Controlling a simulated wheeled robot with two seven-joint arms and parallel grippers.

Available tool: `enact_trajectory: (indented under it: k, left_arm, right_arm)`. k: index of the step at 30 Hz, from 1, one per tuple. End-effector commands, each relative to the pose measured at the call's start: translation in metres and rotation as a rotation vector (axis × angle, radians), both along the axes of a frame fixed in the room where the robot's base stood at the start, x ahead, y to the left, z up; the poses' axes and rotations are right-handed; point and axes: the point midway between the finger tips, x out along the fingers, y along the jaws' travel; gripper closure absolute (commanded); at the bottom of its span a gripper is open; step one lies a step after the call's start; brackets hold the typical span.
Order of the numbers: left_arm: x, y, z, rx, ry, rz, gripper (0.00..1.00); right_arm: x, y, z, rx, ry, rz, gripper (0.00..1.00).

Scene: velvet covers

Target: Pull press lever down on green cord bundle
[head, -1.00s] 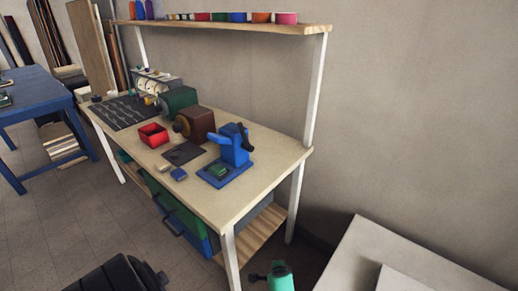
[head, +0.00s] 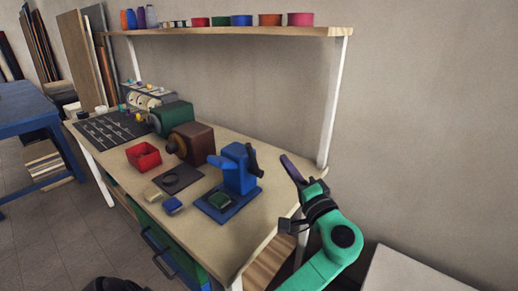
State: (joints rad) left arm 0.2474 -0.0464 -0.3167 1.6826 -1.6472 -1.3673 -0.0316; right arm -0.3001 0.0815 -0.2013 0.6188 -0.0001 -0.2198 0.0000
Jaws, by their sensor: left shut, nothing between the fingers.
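A blue press (head: 238,178) stands on its blue base plate (head: 238,204) near the front right corner of the workbench. A dark lever (head: 254,158) sticks up at the right side of the press. The green cord bundle (head: 220,199) lies on the base plate in front of the press body.
The wooden workbench (head: 206,240) also holds a red bin (head: 143,156), a brown machine (head: 190,142), a dark plate (head: 179,180) and small blocks. A shelf (head: 270,32) with colored pots hangs above.

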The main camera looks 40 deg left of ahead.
Motion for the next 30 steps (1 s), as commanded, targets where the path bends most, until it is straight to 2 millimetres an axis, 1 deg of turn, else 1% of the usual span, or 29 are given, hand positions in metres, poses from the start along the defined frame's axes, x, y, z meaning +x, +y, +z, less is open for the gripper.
enact_trajectory:
  k: [1,4,8,13,17,18,21,24,30]
  left_arm:
    - [0.001,0.002,0.000,0.001,0.002,0.001,1.00]
    - [0.004,0.009,0.003,0.003,0.002,0.002,1.00]
    - [0.015,0.029,0.009,0.004,0.003,0.004,1.00]
    - [0.032,0.062,0.016,0.003,0.002,0.003,1.00]
    - [0.045,0.087,0.022,0.002,0.003,0.002,1.00]
    - [0.043,0.091,0.020,0.002,0.007,0.002,1.00]
    - [0.024,0.092,0.012,0.001,0.007,-0.001,1.00]
    - [0.014,0.094,0.007,0.001,0.004,-0.001,1.00]
    - [0.009,0.095,0.004,0.001,0.003,0.000,1.00]
  right_arm:
    - [-0.006,-0.009,0.001,-0.012,0.009,-0.002,0.00]
    - [-0.009,-0.015,0.005,-0.020,0.015,-0.004,0.00]
    - [-0.005,-0.008,0.014,-0.012,0.008,-0.004,0.00]
    - [0.000,0.006,0.026,0.008,-0.001,-0.004,0.00]
    - [0.000,0.007,0.035,0.011,-0.002,-0.003,0.00]
    - [0.000,0.007,0.038,0.010,-0.002,-0.003,0.00]
    - [0.001,0.006,0.046,0.009,-0.003,-0.002,0.00]
    - [0.002,0.005,0.050,0.008,-0.004,-0.001,0.00]
    - [0.001,0.001,0.049,0.002,-0.004,0.000,0.00]
